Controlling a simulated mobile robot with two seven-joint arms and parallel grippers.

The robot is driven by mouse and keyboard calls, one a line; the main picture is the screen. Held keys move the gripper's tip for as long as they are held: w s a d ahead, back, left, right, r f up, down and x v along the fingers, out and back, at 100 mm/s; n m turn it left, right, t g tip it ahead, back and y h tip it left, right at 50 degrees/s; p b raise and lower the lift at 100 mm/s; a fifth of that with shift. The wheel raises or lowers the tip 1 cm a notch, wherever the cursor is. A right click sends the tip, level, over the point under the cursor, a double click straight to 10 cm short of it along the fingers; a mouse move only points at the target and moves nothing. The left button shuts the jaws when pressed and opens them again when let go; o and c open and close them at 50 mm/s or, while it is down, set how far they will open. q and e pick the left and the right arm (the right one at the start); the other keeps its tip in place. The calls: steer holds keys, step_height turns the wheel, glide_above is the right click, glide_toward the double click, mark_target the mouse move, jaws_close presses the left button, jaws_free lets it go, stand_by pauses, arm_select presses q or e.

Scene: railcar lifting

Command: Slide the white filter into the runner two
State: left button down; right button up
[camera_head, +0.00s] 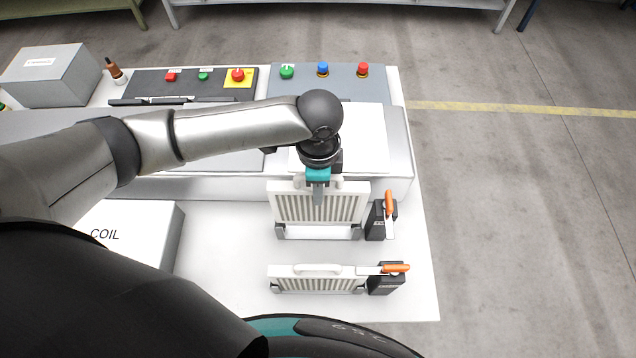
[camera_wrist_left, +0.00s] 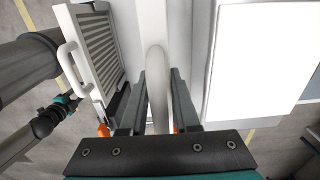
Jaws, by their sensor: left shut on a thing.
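My left gripper (camera_head: 318,188) is shut on the top handle of a white filter (camera_head: 290,205) with a ribbed face. In the left wrist view the handle (camera_wrist_left: 157,60) sits between the two dark fingers. The filter is upright, over or partly in the rear runner (camera_head: 279,233); I cannot tell whether it touches. That runner's orange lever (camera_head: 389,203) points away from me. A second ribbed filter (camera_head: 318,284) sits in the front runner (camera_head: 275,288), its orange lever (camera_head: 396,267) lying sideways. My right gripper (camera_wrist_left: 66,102) shows small in the left wrist view; its jaws are unclear.
A white box marked COIL (camera_head: 130,235) stands left of the runners. Behind is a grey housing (camera_head: 398,150) with a white panel (camera_head: 370,135). Panels with coloured buttons (camera_head: 287,72) lie further back. The table's right edge is close to the levers.

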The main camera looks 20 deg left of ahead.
mark_target(318, 208)
arm_select(q)
steer(key=shift+f+b, duration=2.3)
steer(key=shift+f, duration=2.5)
steer(key=c, duration=0.6)
jaws_free()
steer(key=shift+o, duration=0.2)
step_height(318, 208, up, 15)
steer(key=shift+r+p, duration=0.2)
steer(key=shift+p, duration=0.55)
